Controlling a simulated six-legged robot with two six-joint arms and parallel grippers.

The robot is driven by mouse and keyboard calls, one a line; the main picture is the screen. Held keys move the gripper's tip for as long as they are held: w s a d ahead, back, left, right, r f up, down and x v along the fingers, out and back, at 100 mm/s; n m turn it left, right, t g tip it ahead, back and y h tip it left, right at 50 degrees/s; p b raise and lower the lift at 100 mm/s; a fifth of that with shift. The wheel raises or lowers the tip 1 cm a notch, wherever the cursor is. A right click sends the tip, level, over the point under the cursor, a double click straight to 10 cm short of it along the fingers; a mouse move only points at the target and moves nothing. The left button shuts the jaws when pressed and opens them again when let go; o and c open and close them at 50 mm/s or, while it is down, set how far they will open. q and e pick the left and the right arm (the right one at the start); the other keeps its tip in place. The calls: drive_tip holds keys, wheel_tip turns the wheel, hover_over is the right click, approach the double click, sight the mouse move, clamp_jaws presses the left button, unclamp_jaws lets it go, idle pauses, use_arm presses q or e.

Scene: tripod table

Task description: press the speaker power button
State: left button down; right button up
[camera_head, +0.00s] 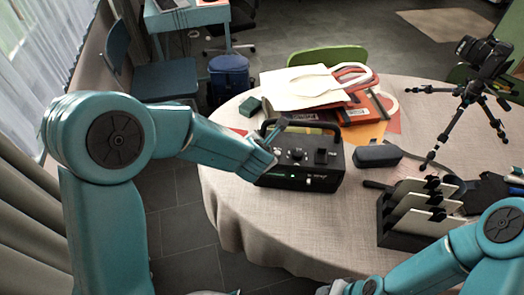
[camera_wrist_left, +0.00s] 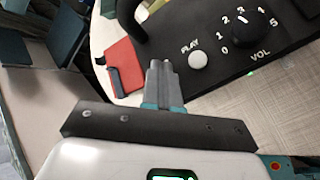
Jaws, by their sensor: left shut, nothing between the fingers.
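The speaker is a black box with a handle (camera_head: 325,172) on the near left part of the round table. Its top carries a knob and other controls; its front has a small green light. In the left wrist view, the speaker's top panel (camera_wrist_left: 280,25) shows a round white button (camera_wrist_left: 198,61) marked PLAY and a black VOL knob (camera_wrist_left: 241,27). No power label is legible. My left gripper (camera_head: 284,121) is shut and empty over the speaker's left side. Its fingertips (camera_wrist_left: 161,64) appear just left of the PLAY button; contact cannot be told. My right gripper (camera_head: 332,288) is barely visible at the bottom edge.
A black rack (camera_head: 415,215) stands at the front right, and a camera tripod (camera_head: 467,110) at the back right. The front left tablecloth is clear.

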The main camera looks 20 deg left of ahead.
use_arm(q)
drive_tip(key=shift+r+p, duration=0.6)
drive_tip(key=shift+r, duration=0.2)
wheel_tip(320, 180, up, 5)
drive_tip(key=p, duration=0.4)
idle(0.4)
drive_tip(key=shift+s, duration=0.1)
idle(0.5)
